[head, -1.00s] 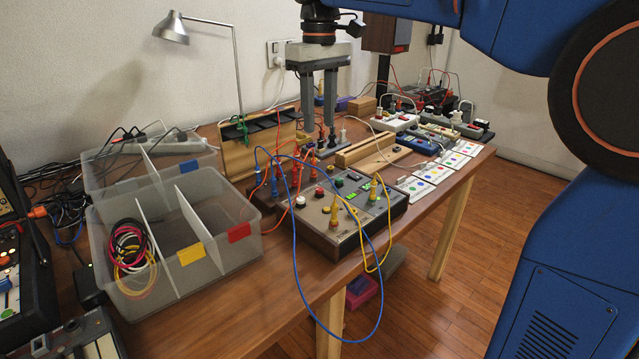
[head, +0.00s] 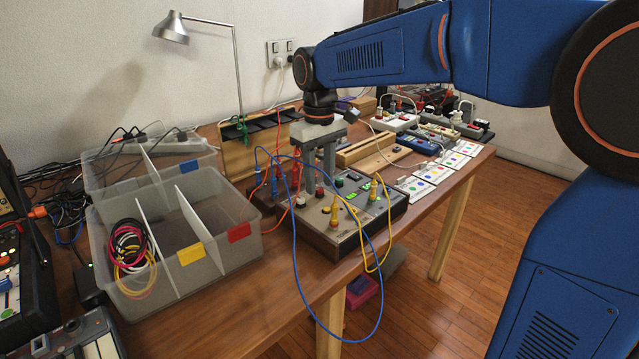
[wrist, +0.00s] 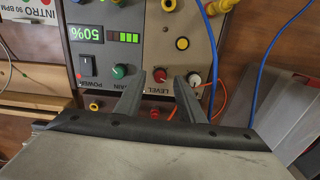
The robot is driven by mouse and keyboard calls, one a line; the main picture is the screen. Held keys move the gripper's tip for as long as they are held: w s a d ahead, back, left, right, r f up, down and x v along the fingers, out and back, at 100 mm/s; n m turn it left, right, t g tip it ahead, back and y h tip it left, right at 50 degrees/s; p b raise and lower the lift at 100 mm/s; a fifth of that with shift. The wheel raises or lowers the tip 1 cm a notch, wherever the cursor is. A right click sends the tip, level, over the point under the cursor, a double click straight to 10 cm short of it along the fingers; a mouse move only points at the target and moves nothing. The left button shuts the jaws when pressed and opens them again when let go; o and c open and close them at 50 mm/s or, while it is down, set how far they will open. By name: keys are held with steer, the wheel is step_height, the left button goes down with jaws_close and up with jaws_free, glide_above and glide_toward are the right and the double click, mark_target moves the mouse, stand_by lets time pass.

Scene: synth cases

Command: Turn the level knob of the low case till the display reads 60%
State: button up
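The low case (head: 345,236) stands at the table's front edge, with knobs, plugs and green lit displays on its top. In the wrist view its display (wrist: 86,33) reads 50%. The red level knob (wrist: 160,75) sits between the green knob (wrist: 120,71) and the white knob (wrist: 194,79). My gripper (wrist: 160,78) is open, pointing down, with one fingertip on each side of the red knob. Gaps show between the fingers and the knob. In the head view my gripper (head: 320,186) stands over the case's back left part, where the red knob (head: 319,192) shows.
A blue cable (head: 294,262) and a yellow cable (head: 389,235) loop off the case's front. A clear divided bin (head: 215,272) stands to the left. A wooden rack (head: 366,150) lies behind. The white knob is close beside one finger.

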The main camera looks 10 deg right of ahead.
steer(key=shift+f, duration=0.8)
jaws_close()
steer(key=shift+m, duration=1.4)
